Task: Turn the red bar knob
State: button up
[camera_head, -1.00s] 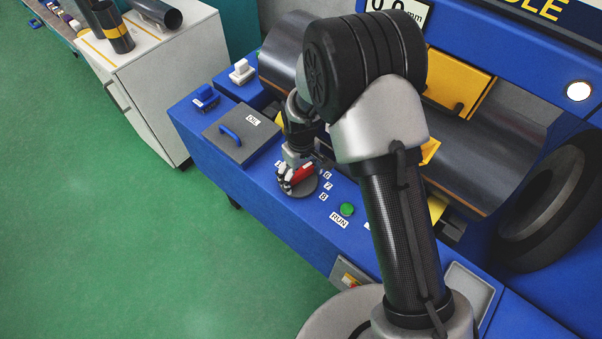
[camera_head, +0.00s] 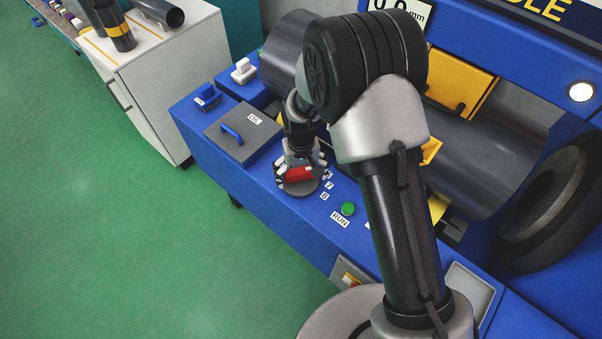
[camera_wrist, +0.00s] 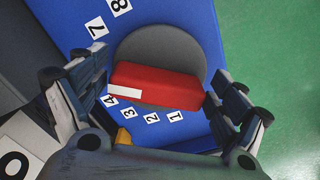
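The red bar knob (camera_wrist: 157,88) sits on a round grey dial (camera_wrist: 165,48) on a blue panel. A white mark shows at its left end in the wrist view, pointing between the labels 4 and 7. The knob also shows in the head view (camera_head: 299,174), partly covered by my gripper. My gripper (camera_wrist: 156,90) is open, with one finger beside each end of the bar. The fingertips are very close to the ends; I cannot tell if they touch. In the head view my gripper (camera_head: 302,170) is right over the dial.
Number labels ring the dial, with 5 and 6 not readable in the wrist view. A green RUN button (camera_head: 348,209) is to the right. A grey OIL lid with a blue handle (camera_head: 231,135) and a white switch (camera_head: 243,71) lie to the left.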

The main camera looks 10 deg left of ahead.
aim_at(301, 173)
jog(key=shift+o, duration=0.5)
jog(key=shift+r, duration=0.15)
notch_tip(301, 173, up, 12)
dwell(0.7)
jog(key=s+d+r+m+t, duration=0.1)
jog(key=s+d+r, duration=0.2)
jog(key=d+r, duration=0.4)
jog(key=s+d+r+m+t, duration=0.1)
jog(key=s+d+r, duration=0.2)
jog(key=d+r, duration=0.35)
jog(key=s+d+r+m+t, duration=0.1)
jog(key=s+d+r, duration=0.2)
jog(key=s, duration=0.5)
jog(key=s+d+r+m+t, duration=0.1)
jog(key=s+d+r, duration=0.2)
jog(key=s+d, duration=0.3)
jog(key=shift+s+r+m+t, duration=0.3)
jog(key=shift+s+r+m, duration=0.1)
jog(key=shift+s, duration=0.6)
